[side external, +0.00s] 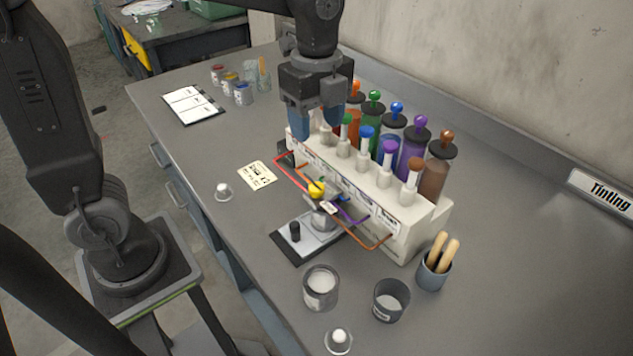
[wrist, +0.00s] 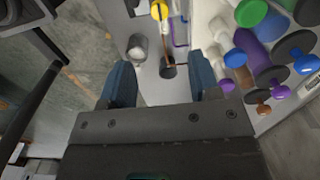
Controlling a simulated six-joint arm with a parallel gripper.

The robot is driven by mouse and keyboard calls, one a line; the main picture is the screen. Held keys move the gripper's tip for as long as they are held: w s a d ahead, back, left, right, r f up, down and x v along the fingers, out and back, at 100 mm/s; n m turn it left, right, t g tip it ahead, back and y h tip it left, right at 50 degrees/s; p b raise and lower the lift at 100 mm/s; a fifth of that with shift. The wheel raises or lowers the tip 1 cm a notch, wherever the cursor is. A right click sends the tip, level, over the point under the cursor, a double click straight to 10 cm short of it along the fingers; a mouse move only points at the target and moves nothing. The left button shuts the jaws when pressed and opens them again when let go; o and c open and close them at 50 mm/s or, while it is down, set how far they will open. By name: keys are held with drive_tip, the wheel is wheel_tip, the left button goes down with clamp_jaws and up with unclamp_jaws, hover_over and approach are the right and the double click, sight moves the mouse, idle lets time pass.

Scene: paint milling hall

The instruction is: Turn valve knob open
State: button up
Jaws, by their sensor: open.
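A white tinting dispenser (side external: 425,218) stands on the bench with a row of pale valves with coloured tops along its front, including green, blue (side external: 366,133), purple (side external: 390,147) and brown (side external: 415,164). A yellow knob-like part (side external: 317,188) sits lower in front, where coloured hoses meet above a metal can; it also shows at the top of the wrist view (wrist: 159,10). My gripper (side external: 317,127) is open above the dispenser's far left end, its blue fingers apart. The gripper partly hides the valves there. Which knob the task names cannot be told.
Colour canisters (side external: 433,175) stand behind the valves. An open can (side external: 320,287), a dark cup (side external: 390,299) and a brush pot (side external: 433,272) stand at the front. A scale (side external: 290,240) lies under the hoses. The bench's right side is clear.

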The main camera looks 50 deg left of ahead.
sight(316, 186)
wheel_tip(316, 186, down, 14)
drive_tip(key=shift+r, duration=0.15)
idle(0.3)
drive_tip(key=shift+c, duration=0.4)
drive_tip(key=c, duration=0.9)
drive_tip(key=shift+o, duration=0.2)
